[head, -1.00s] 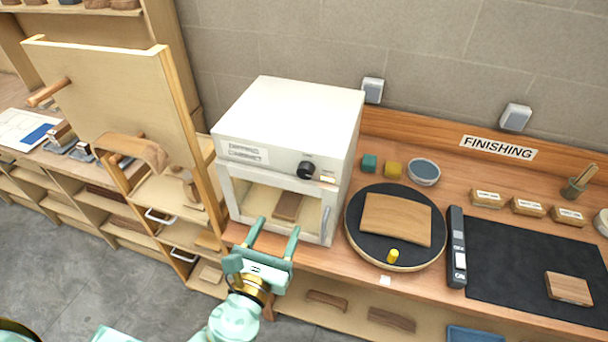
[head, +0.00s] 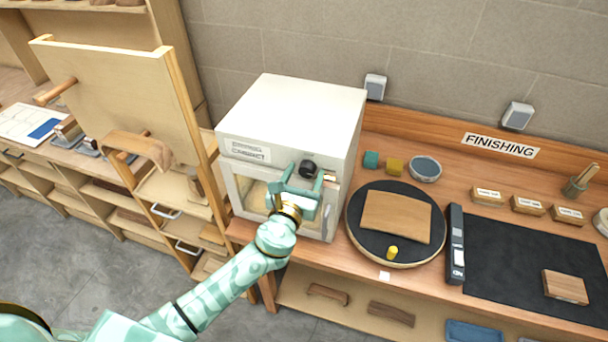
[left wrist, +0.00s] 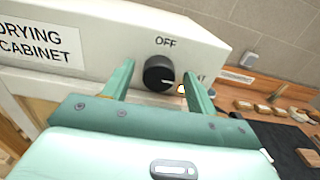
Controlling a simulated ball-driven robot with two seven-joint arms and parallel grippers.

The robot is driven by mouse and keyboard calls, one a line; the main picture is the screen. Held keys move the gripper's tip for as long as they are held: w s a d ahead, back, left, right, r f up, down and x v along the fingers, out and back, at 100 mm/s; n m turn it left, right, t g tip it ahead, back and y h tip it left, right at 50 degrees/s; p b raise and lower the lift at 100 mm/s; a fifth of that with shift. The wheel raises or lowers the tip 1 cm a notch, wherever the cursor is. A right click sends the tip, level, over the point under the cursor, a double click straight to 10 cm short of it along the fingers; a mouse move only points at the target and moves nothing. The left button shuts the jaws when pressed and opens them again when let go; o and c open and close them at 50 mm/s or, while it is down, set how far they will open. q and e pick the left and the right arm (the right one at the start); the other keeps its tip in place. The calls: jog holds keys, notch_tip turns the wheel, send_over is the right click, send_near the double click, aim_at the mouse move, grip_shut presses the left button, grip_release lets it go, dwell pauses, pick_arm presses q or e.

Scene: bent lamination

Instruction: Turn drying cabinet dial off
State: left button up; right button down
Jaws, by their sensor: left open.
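The white drying cabinet (head: 290,110) stands on the wooden bench. Its black dial (head: 308,168) is on the upper front panel. In the left wrist view the dial (left wrist: 159,73) has a light pointer line aimed to the right, away from the word OFF above it. A small glowing light (left wrist: 182,89) sits at the dial's lower right. My left gripper (head: 304,172) is open in front of the panel, with one finger on each side of the dial in the left wrist view (left wrist: 160,82). I cannot tell whether the fingers touch it. My right gripper is not in view.
A round black turntable (head: 360,247) with a curved wooden piece (head: 396,219) stands right of the cabinet. A black mat (head: 520,260) lies further right. A tall wooden panel frame (head: 110,95) stands on the left.

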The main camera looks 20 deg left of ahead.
pick_arm(q)
jog(key=c, duration=1)
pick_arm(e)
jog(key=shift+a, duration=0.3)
